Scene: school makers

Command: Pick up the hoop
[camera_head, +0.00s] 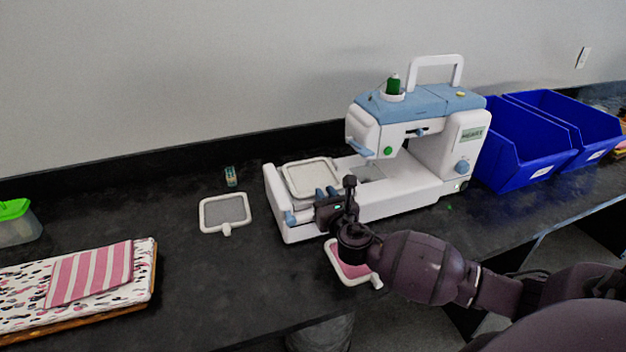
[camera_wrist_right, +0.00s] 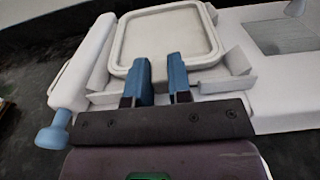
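A white square hoop (camera_head: 313,178) with a pale inner panel lies flat on the white bed of the sewing machine (camera_head: 415,125). It also shows in the right wrist view (camera_wrist_right: 165,38). My right gripper (camera_head: 327,192) is at the hoop's near edge, its two blue fingertips (camera_wrist_right: 158,72) pointing at the frame. The fingers stand a narrow gap apart; I cannot tell whether a part of the hoop is held between them. Another hoop with a grey panel (camera_head: 225,212) lies on the table to the left. A pink-panelled hoop (camera_head: 350,270) lies in front, partly hidden by my right arm. My left gripper is not in view.
Blue bins (camera_head: 520,150) stand right of the machine. A small thread spool (camera_head: 231,176) stands behind the grey hoop. Folded fabric (camera_head: 95,275) lies on a board at front left, near a green-lidded box (camera_head: 15,222).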

